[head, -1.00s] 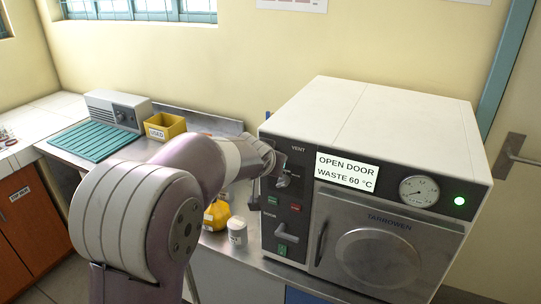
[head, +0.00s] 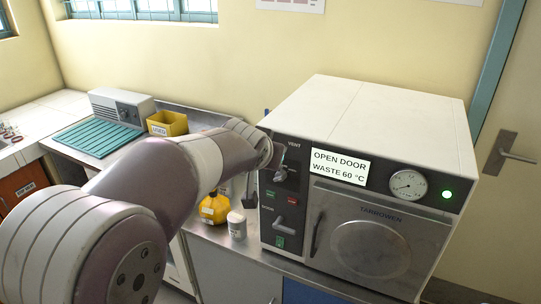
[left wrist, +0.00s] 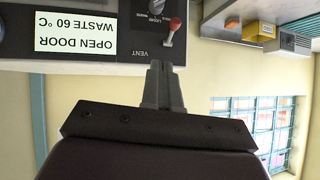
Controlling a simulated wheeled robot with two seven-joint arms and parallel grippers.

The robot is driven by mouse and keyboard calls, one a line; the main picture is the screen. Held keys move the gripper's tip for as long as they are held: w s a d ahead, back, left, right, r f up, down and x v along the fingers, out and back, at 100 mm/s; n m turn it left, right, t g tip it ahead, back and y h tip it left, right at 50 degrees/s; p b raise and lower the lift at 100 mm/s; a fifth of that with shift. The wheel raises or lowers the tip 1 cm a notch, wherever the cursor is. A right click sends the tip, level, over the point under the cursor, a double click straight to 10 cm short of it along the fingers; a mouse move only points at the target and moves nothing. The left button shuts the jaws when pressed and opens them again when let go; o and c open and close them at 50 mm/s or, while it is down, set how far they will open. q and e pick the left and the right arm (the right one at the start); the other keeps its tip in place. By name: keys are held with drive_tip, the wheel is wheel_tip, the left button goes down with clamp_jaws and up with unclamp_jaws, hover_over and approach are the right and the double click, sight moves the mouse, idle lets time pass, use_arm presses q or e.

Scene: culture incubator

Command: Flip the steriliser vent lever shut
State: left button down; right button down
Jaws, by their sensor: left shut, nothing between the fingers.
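The steriliser (head: 385,125) is a white box with a dark control panel on its left front. In the left wrist view, which is upside down, the vent lever (left wrist: 174,28) has a red knob and a pale stem, beside the VENT label. Its knob end points away from that label, toward the dial. My left gripper (left wrist: 165,66) is shut and empty, its fingertips at the panel's top edge close to the lever's base. I cannot tell if they touch it. In the head view my wrist hides part of this area. My right gripper is not in view.
The closed steriliser door (head: 368,240) has a gauge (head: 408,185) and a green light (head: 447,195) above it. A yellow bottle (head: 213,209) and a white jar (head: 237,226) stand on the bench to the left. A yellow bin (head: 167,123) stands behind.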

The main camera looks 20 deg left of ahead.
use_arm(q)
drive_tip(key=s+d+f+g+h, duration=0.1)
drive_tip(key=s+f+g, duration=0.3)
drive_tip(key=s+f, duration=0.6)
drive_tip(key=s+d+f+g, duration=0.4)
drive_tip(key=s+f+g, duration=0.1)
drive_tip(key=s+f, duration=0.6)
wheel_tip(320, 180, down, 3)
drive_tip(key=shift+r+h, duration=0.15)
drive_tip(key=shift+h, duration=0.25)
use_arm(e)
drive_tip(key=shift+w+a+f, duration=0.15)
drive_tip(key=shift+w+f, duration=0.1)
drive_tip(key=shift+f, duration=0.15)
use_arm(q)
drive_tip(key=shift+r, duration=0.1)
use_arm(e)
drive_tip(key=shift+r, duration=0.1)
